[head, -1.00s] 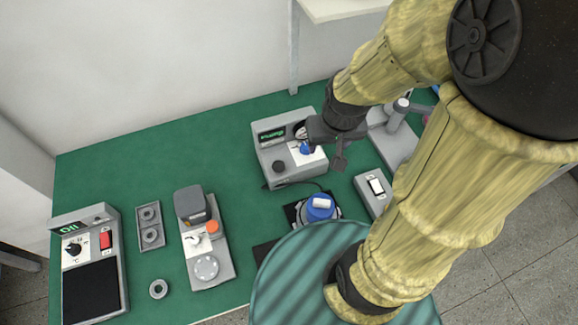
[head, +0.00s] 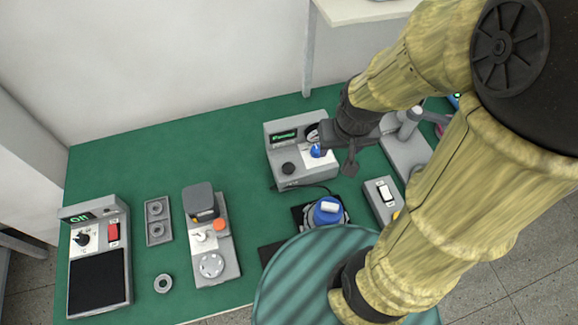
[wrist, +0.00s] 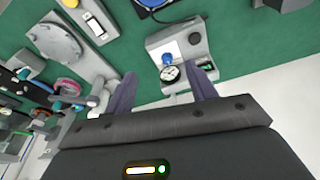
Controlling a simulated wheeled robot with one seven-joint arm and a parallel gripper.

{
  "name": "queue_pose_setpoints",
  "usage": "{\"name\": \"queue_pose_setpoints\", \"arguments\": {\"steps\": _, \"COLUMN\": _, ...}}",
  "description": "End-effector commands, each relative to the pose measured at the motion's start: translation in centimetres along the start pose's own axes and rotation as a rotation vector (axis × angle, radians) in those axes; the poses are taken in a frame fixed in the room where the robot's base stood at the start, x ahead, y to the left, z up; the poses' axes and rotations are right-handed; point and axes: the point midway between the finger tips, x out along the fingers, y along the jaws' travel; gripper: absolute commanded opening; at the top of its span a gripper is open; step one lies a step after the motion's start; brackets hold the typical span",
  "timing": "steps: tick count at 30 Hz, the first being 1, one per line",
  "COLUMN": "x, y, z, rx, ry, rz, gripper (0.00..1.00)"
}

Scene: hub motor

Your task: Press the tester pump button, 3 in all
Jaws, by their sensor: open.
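The grey tester box (head: 281,181) stands at the back of the green bench in the head view. It has a lit green display, a black knob (head: 288,168), and a blue button (head: 316,151) on a white panel. In the wrist view the blue button (wrist: 167,58) shows beside a round white gauge (wrist: 170,73). My gripper (head: 340,150) is just right of the blue button in the head view. In the wrist view my gripper (wrist: 163,80) is open and empty, its fingers either side of the gauge in the picture. I cannot tell their height above the box; no touch on the button shows.
A blue-topped motor part (head: 328,212) sits in front of the tester. A white rocker switch box (head: 383,205) and a grey stand (head: 405,150) are to the right. A unit with an orange button (head: 220,224) and a scale-like box (head: 127,255) are at left. The back-left bench is clear.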

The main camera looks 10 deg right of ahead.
Motion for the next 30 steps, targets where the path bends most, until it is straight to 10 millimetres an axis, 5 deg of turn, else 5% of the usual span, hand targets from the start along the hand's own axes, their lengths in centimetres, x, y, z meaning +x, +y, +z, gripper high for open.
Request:
{"name": "queue_pose_setpoints", "arguments": {"steps": 1, "x": 0.00, "y": 0.00, "z": 0.00, "rx": 0.000, "ry": 0.000, "rz": 0.000, "gripper": 0.50}}
{"name": "queue_pose_setpoints", "arguments": {"steps": 9, "x": 0.00, "y": 0.00, "z": 0.00, "rx": 0.000, "ry": 0.000, "rz": 0.000, "gripper": 0.00}}
{"name": "queue_pose_setpoints", "arguments": {"steps": 30, "x": 0.00, "y": 0.00, "z": 0.00, "rx": 0.000, "ry": 0.000, "rz": 0.000, "gripper": 0.00}}
